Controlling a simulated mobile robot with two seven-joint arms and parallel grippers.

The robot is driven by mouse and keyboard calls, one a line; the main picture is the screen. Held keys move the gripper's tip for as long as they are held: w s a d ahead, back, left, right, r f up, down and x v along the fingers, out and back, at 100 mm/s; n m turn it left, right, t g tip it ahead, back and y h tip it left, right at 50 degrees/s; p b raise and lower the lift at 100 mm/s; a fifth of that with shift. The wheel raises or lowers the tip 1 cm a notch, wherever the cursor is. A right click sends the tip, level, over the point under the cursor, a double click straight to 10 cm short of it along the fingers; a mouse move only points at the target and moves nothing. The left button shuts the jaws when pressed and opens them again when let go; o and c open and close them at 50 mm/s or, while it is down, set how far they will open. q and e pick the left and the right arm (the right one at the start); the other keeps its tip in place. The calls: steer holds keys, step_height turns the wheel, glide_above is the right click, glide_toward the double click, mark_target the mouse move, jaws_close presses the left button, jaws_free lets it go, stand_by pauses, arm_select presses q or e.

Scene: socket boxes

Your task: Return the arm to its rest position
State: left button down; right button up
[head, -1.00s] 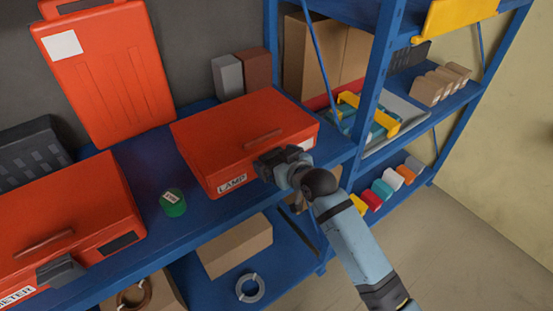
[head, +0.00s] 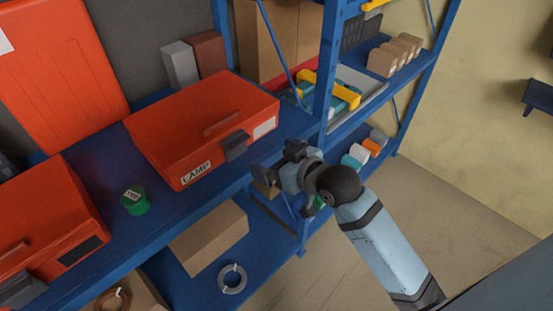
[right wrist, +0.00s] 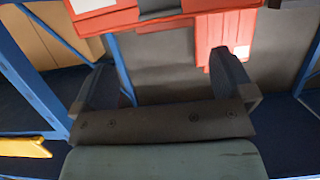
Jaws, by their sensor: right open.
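My right arm comes in from the lower right in the head view. Its gripper (head: 268,180) is just off the front edge of the blue shelf, to the right of and apart from the orange LAMP box (head: 210,117). In the right wrist view the two fingers of the right gripper (right wrist: 168,85) stand wide apart with nothing between them. The LAMP box is closed, with a dark latch on its front. My left gripper is not in view.
A cardboard box (head: 208,236) and a wire coil (head: 232,279) lie on the shelf below. The floor (head: 470,190) at the right is clear.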

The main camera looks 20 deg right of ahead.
stand_by(0.3)
steer(key=s+f+g, duration=0.1)
steer(key=s+f, duration=0.4)
steer(key=f, duration=0.4)
steer(key=s+f+h, duration=0.1)
steer(key=s+f, duration=0.5)
steer(key=f, duration=0.3)
steer(key=s+f+m+g+h, duration=0.1)
steer(key=s+f, duration=0.4)
steer(key=f, duration=0.4)
steer(key=shift+s+d+g, duration=0.2)
steer(key=shift+d+g, duration=0.05)
steer(key=shift+g, duration=0.05)
